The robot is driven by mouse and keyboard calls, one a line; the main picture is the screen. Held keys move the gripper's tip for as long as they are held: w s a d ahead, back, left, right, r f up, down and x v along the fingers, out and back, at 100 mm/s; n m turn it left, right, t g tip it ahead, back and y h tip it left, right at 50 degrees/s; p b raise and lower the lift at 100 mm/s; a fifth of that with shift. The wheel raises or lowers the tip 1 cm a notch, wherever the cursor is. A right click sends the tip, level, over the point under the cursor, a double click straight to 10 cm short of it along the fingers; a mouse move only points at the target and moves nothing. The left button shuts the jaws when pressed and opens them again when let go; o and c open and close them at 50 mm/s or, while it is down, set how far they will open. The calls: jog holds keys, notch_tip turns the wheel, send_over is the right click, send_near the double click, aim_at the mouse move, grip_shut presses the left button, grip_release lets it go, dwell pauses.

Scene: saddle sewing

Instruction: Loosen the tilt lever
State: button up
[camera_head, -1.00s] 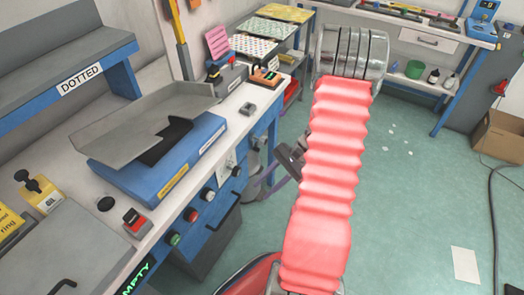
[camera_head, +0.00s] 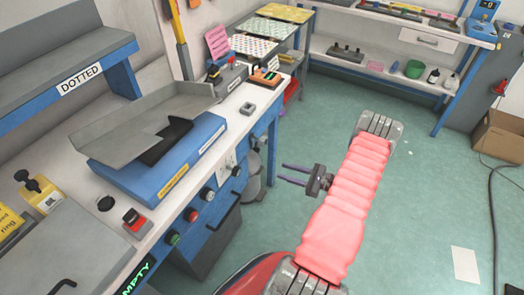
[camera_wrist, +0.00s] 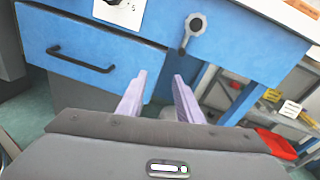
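In the head view the lever is small and hard to make out. My gripper (camera_wrist: 159,78) is open and empty, its two pale purple fingers apart below and slightly left of the lever, not touching it. In the head view my gripper (camera_head: 282,173) points left toward the bench front, with a gap between.
A blue drawer (camera_wrist: 80,58) with a black handle lies left of the lever. A red bin (camera_wrist: 277,144) and shelving stand at the right. On the bench is a blue machine with a grey tilted tray (camera_head: 130,125). The green floor right of my arm is mostly clear.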

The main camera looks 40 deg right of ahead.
jog(key=d+r, duration=0.1)
jog(key=w+d+r+t, duration=0.1)
jog(key=shift+d+r+m+h, duration=0.15)
jog(key=shift+d+m+h, duration=0.25)
jog(key=shift+w, duration=0.15)
jog(key=x, duration=1.3)
jog(key=shift+w, duration=0.3)
jog(key=shift+a+r, duration=0.1)
jog(key=shift+c, duration=0.5)
grip_shut()
